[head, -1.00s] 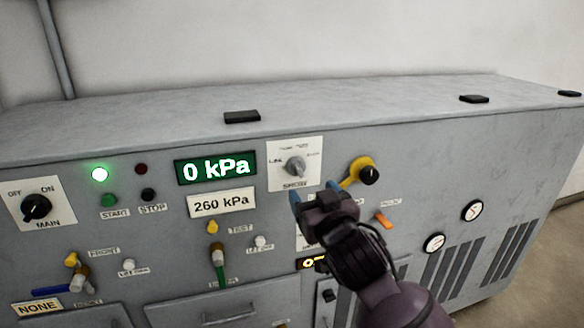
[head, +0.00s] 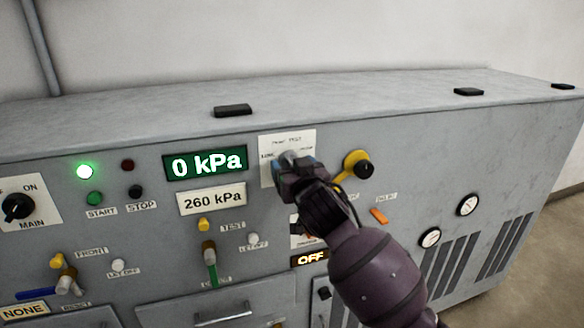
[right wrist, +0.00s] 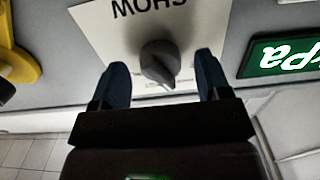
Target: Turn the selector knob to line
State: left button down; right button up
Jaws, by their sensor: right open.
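My right gripper (right wrist: 161,70) is open, with one blue finger on each side of the knob and gaps between. In the head view the same gripper (head: 284,166) is in front of the plate (head: 304,142) and covers most of the knob. The label LINE is at the plate's left, with other labels above and to the right. My left gripper is out of view.
A yellow lever with a black knob (head: 362,168) sits just right of the plate. The green display (head: 206,162) reads 0 kPa to its left, with a 260 kPa label (head: 212,199) below. An OFF display (head: 311,259) is under my right arm.

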jog(key=shift+w+a, duration=0.1)
jog(key=shift+w, duration=0.25)
